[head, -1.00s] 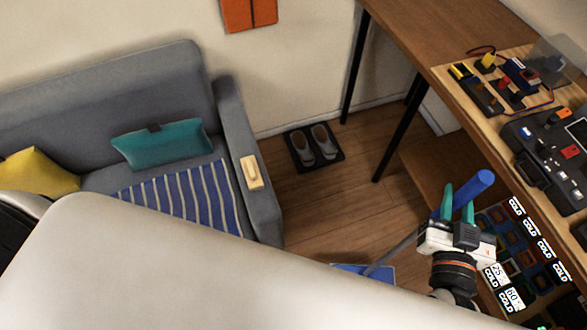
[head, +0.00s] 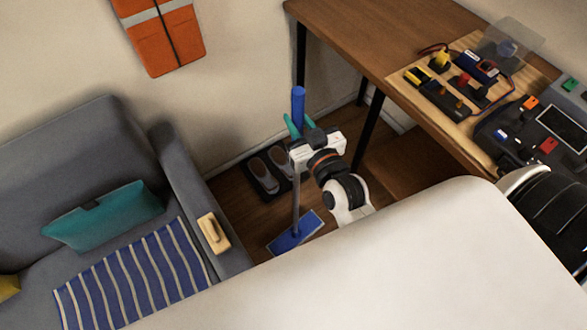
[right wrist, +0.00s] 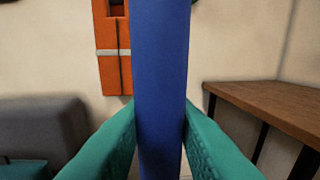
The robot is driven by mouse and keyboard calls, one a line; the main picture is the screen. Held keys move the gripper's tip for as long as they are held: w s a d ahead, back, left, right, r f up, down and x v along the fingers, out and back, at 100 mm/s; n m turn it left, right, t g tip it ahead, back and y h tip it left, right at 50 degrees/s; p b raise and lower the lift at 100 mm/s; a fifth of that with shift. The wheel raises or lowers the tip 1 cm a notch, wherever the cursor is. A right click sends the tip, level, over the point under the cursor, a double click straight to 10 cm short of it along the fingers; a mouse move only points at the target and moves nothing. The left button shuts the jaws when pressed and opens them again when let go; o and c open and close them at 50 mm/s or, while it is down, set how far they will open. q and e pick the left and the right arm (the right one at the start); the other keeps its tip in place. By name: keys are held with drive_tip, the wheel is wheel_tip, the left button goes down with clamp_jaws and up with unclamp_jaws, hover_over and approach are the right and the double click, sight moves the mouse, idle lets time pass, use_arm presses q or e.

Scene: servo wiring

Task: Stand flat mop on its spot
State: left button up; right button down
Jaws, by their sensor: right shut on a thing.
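The flat mop has a blue grip (head: 298,100), a thin grey pole and a flat blue head (head: 295,232). It looks close to upright, with its head low over the wooden floor beside the sofa arm; I cannot tell whether it touches. My right gripper (head: 301,128) is shut on the blue grip, its teal fingers on either side. In the right wrist view the blue grip (right wrist: 160,85) runs up between both fingers. No marked spot for the mop can be made out. My left gripper is not in view.
A dark mat (head: 258,182) with grey slippers lies behind the mop by the wall. A grey sofa (head: 185,165) is at left. A wooden workbench (head: 365,45) with dark legs stands at right, with electronics on it. An orange hanging organiser (head: 165,40) is on the wall.

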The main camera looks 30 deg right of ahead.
drive_tip(key=w+d+f+m+h+b, duration=0.1)
drive_tip(key=w+d+f+b, duration=0.3)
drive_tip(key=w, duration=0.6)
drive_tip(key=w+d+f+h+b, duration=0.1)
drive_tip(key=w+d+f+b, duration=0.1)
drive_tip(key=w+d+b, duration=0.5)
wheel_tip(320, 180, down, 10)
drive_tip(key=w+p, duration=0.2)
drive_tip(key=shift+w+a+r, duration=0.2)
drive_tip(key=shift+a+r, duration=0.05)
drive_tip(key=shift+a, duration=0.15)
drive_tip(key=c, duration=1.3)
unclamp_jaws()
drive_tip(key=shift+s+f, duration=0.1)
drive_tip(key=shift+f, duration=0.1)
drive_tip(key=shift+o, duration=0.6)
drive_tip(key=shift+r, duration=0.1)
